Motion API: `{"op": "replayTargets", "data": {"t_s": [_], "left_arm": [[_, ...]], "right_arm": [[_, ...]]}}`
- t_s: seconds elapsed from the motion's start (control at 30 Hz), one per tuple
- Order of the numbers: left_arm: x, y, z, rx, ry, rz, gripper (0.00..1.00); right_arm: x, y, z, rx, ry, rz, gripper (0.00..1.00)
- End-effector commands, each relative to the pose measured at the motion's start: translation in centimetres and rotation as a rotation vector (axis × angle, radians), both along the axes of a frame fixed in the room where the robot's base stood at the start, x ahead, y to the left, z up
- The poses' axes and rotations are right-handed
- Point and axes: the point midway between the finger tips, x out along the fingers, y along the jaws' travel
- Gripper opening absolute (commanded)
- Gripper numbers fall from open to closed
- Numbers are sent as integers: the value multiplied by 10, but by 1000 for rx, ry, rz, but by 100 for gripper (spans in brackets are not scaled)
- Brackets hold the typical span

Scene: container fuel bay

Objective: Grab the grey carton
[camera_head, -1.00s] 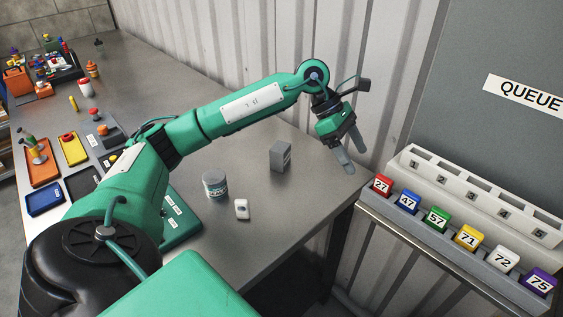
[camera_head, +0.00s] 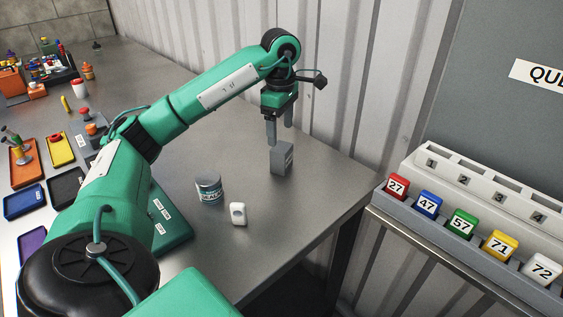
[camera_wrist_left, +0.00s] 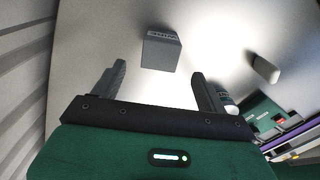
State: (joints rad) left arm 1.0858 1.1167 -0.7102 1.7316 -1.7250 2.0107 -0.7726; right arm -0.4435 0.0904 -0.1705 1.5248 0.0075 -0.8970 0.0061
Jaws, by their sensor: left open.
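The grey carton (camera_head: 281,159) stands upright on the metal table near its right edge, beside the corrugated wall. In the left wrist view the carton (camera_wrist_left: 161,50) lies beyond the fingertips, roughly midway between them. My left gripper (camera_head: 279,143) points down just above and behind the carton, fingers apart and empty. Its two fingers also show in the left wrist view (camera_wrist_left: 158,72), with nothing between them. My right gripper is not in view.
A grey tin (camera_head: 208,190) and a small white item (camera_head: 238,214) stand left of the carton. Coloured trays (camera_head: 60,149) lie at the far left. A rack with numbered blocks (camera_head: 461,222) stands right of the table. The corrugated wall (camera_head: 340,90) is close behind.

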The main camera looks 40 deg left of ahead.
Motion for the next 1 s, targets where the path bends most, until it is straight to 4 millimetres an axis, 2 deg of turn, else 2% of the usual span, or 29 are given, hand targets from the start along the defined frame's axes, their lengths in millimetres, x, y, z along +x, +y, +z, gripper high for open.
{"op": "replayTargets", "data": {"t_s": [0.03, 0.1, 0.33, 0.47, 0.8, 1.0], "left_arm": [[0, 0, -11, -2, 3, 0, 75], [0, 0, -19, -1, 3, -1, 75], [0, 0, -33, -1, 1, -1, 75], [0, -1, -40, -1, 2, -1, 75], [0, -2, -82, 0, 1, -1, 75], [1, -2, -85, -1, -1, -1, 75]], "right_arm": [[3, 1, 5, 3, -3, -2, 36], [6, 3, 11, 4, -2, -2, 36], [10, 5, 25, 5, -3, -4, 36], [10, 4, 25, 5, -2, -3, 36], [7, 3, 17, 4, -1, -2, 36], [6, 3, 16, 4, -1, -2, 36]]}}
